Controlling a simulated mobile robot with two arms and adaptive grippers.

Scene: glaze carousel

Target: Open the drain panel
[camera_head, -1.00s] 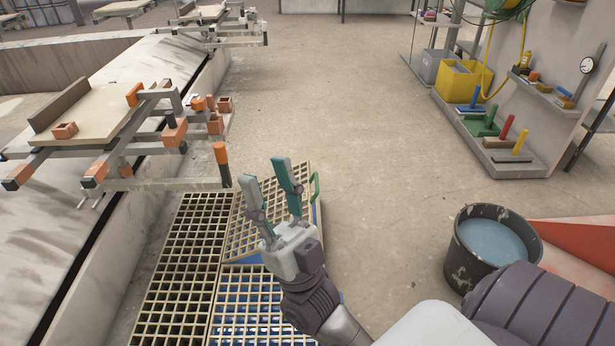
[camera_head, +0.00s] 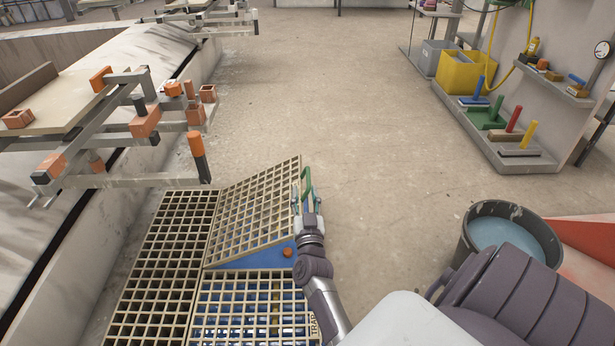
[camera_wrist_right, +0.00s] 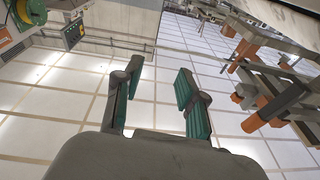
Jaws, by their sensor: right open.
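The left gripper is not in view.
Flat gratings lie left (camera_head: 160,260) and in front (camera_head: 250,310), the front one marked "TRAP". An orange knob (camera_head: 287,252) sits near the blue side. A bucket of blue liquid (camera_head: 505,232) stands right. Orange-tipped beams (camera_head: 130,150) jut in from the left. The floor beyond is clear.

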